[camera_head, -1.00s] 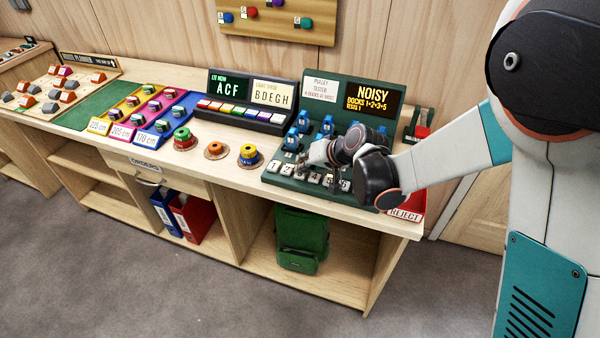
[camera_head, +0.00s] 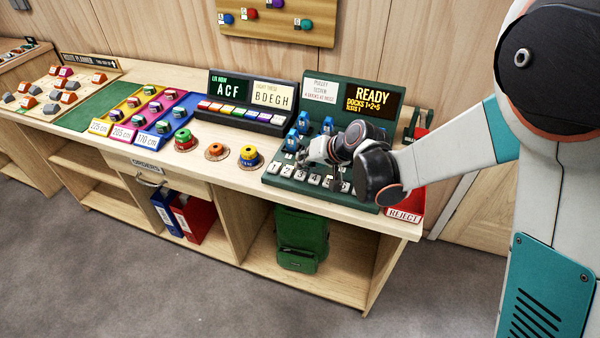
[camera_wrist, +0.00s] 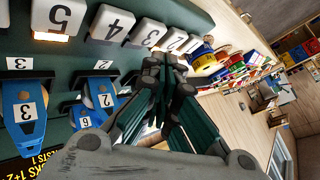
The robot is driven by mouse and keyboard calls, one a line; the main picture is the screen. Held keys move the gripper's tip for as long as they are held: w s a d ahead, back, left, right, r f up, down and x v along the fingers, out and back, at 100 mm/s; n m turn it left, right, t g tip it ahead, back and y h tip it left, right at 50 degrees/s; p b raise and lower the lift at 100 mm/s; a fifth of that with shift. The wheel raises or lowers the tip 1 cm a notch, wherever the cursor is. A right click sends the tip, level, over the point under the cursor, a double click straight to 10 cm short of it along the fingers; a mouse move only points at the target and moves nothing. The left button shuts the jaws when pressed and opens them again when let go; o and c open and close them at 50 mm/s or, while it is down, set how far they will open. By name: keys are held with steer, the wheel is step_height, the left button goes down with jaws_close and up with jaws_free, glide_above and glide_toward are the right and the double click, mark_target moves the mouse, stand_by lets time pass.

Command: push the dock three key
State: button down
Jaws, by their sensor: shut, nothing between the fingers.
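The dock three key (camera_wrist: 148,34) is a white key in the tester's row, between keys 4 and 2 in the wrist view. My gripper (camera_wrist: 166,68) is shut and empty, with its fingertips close to keys 3 and 2. I cannot tell whether it touches one. In the head view my gripper (camera_head: 304,157) is just above the key row, by the third key (camera_head: 299,175). The tester's screen (camera_head: 371,99) reads READY, DOCKS 1+2+5, TESTS 1. A light glows under key 5 (camera_wrist: 58,15); none shows under key 3.
Blue pulleys (camera_wrist: 23,107) sit in docks behind the keys, close to my fingers. A red reject tray (camera_head: 405,205) is to the right. Round coloured items (camera_head: 249,155) and a row of coloured buttons (camera_head: 240,112) are to the left.

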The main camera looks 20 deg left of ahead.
mark_target(303, 173)
step_height(303, 173, up, 6)
steer(key=p, duration=0.4)
stand_by(0.3)
